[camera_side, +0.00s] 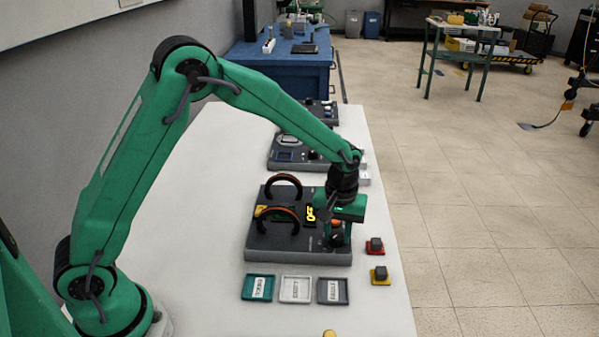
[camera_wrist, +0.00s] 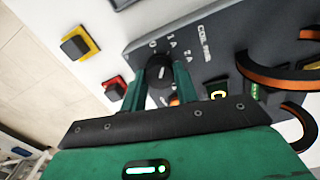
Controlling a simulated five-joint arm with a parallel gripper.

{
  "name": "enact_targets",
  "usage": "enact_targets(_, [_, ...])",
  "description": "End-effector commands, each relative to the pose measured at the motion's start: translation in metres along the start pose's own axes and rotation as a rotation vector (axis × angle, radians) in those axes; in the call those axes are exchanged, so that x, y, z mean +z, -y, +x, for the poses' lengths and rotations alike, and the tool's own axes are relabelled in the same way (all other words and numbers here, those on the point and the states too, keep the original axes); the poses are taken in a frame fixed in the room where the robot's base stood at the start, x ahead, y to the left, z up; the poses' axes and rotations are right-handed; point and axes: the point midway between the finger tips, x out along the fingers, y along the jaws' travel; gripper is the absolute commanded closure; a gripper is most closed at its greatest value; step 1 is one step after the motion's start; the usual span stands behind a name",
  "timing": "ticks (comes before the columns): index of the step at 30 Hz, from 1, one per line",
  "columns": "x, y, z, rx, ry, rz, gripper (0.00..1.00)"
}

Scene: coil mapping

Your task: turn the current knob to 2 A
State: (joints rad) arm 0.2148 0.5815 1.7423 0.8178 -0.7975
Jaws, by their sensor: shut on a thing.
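The dark current knob (camera_wrist: 160,72) is on the grey panel of the coil unit (camera_wrist: 222,50), beside printed marks 0, 1 A and 2 A. My gripper (camera_wrist: 160,80) has one green finger on each side of the knob and is shut on it. I cannot tell which mark the knob points to. In the side view my gripper (camera_side: 337,233) reaches down at the right front of the coil unit (camera_side: 290,256). The knob is partly hidden there by my fingers. A small orange part shows just behind the knob in the wrist view.
Two dark and orange hoops (camera_side: 283,180) stand on the unit beside a yellow-lit display (camera_side: 310,214). A red pad (camera_side: 375,252) and a yellow pad (camera_side: 380,282) with dark blocks lie right. Teal (camera_side: 258,298), white (camera_side: 295,299) and grey (camera_side: 333,300) labelled trays lie in front.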

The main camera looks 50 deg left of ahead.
Motion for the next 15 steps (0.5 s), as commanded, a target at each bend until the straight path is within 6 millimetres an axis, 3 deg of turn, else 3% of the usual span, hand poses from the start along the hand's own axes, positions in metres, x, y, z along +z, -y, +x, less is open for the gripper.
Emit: enact_targets(15, [0.0001, -0.0004, -0.0010, 0.000, 0.000, 0.489, 0.93])
